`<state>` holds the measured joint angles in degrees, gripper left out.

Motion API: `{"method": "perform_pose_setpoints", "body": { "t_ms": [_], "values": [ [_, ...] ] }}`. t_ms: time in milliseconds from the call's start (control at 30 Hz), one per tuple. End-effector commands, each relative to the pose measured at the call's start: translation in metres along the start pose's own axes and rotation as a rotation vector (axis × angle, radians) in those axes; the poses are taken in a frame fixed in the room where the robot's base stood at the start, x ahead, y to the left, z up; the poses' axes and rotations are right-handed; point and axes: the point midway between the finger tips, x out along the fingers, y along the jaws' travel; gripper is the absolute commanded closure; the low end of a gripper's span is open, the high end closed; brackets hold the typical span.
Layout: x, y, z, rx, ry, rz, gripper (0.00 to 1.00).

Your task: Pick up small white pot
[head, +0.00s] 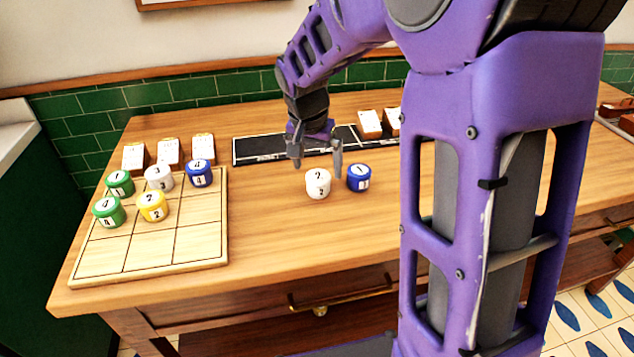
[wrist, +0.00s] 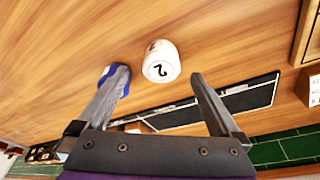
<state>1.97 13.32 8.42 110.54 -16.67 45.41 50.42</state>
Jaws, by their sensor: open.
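A small white pot (head: 318,184) marked "2" stands upright on the bare wooden table, just left of a blue pot (head: 358,178). My gripper (head: 318,166) is open and empty, pointing down above and behind the white pot. In the wrist view the white pot (wrist: 161,62) shows between and beyond the fingertips (wrist: 160,76), with no visible grip on it. The blue pot (wrist: 104,73) is partly hidden by the left finger there. Another white pot (head: 159,177) stands on the grid board (head: 197,246) at the left.
The board also holds two green pots, a yellow pot (head: 152,206) and a blue pot (head: 199,173). White cards on stands (head: 169,153) line the back left. A black tray (head: 267,148) lies behind the gripper. The table front is clear.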

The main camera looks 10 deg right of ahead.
Motion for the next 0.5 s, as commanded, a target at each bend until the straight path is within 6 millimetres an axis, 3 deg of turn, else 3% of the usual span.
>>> {"method": "perform_pose_setpoints", "body": {
  "t_ms": [300, 500],
  "values": [
    [0.045, -0.001, -0.002, 0.000, -0.003, 0.001, 0.00],
    [0.049, -0.002, -0.003, 0.000, 0.000, 0.000, 0.00]
  ]
}}
